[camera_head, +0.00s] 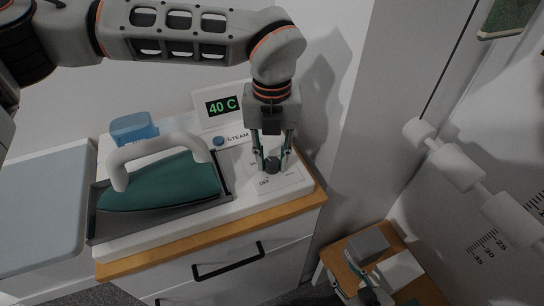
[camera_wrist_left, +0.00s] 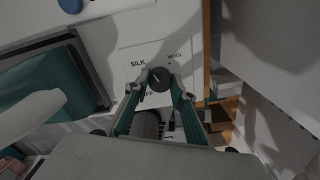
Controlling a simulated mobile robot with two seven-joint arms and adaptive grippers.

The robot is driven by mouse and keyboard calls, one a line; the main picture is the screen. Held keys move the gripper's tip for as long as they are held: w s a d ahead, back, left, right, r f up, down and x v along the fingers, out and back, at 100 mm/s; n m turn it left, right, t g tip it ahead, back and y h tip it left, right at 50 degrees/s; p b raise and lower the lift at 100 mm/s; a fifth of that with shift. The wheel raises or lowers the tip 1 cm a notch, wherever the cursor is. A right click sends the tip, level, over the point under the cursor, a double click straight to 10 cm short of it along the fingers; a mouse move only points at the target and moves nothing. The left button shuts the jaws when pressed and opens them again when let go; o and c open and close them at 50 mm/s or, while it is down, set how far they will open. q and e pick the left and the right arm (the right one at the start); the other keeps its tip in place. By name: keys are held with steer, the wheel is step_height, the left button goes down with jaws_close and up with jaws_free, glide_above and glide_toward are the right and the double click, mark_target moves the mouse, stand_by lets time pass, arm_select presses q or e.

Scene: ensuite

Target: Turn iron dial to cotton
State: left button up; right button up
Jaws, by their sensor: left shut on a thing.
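The iron station (camera_head: 250,205) stands on a wood-topped cabinet. Its black round dial (camera_head: 272,165) is on the right part of the panel. My left gripper (camera_head: 273,161) points down and is shut on the dial. In the left wrist view, its fingertips (camera_wrist_left: 160,81) lie on both sides of the dial (camera_wrist_left: 160,78). A light pointer mark on the dial slants toward the upper left. SILK, WOOL and part of OFF are readable around it; no cotton label is readable. The display (camera_head: 221,105) reads 40 C. My right gripper (camera_head: 362,275) is low at the bottom right, partly cut off.
A teal iron (camera_head: 165,187) with a white handle rests in a grey tray left of the dial. A blue STEAM button (camera_head: 218,141) is behind the dial. A small wooden stand (camera_head: 425,290) holds a grey box (camera_head: 368,243). A wall rises behind the station.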

arm_select(q)
steer(key=m, duration=0.4)
steer(key=shift+r+m, duration=0.1)
steer(key=shift+m, duration=0.2)
steer(key=m, duration=0.3)
steer(key=shift+m, duration=0.3)
steer(key=m+p, duration=0.1)
steer(key=m, duration=0.3)
steer(key=shift+m, duration=0.3)
steer(key=m, duration=0.3)
steer(key=shift+m+p, duration=0.3)
steer(key=m, duration=0.3)
steer(key=shift+m+p, duration=0.3)
steer(key=m, duration=0.3)
steer(key=shift+m+p, duration=0.3)
steer(key=shift+p, duration=0.1)
steer(key=m+p, duration=0.1)
steer(key=m, duration=0.3)
steer(key=shift+w+m+p, duration=0.1)
steer(key=shift+m+p, duration=0.35)
steer(key=shift+m, duration=1.25)
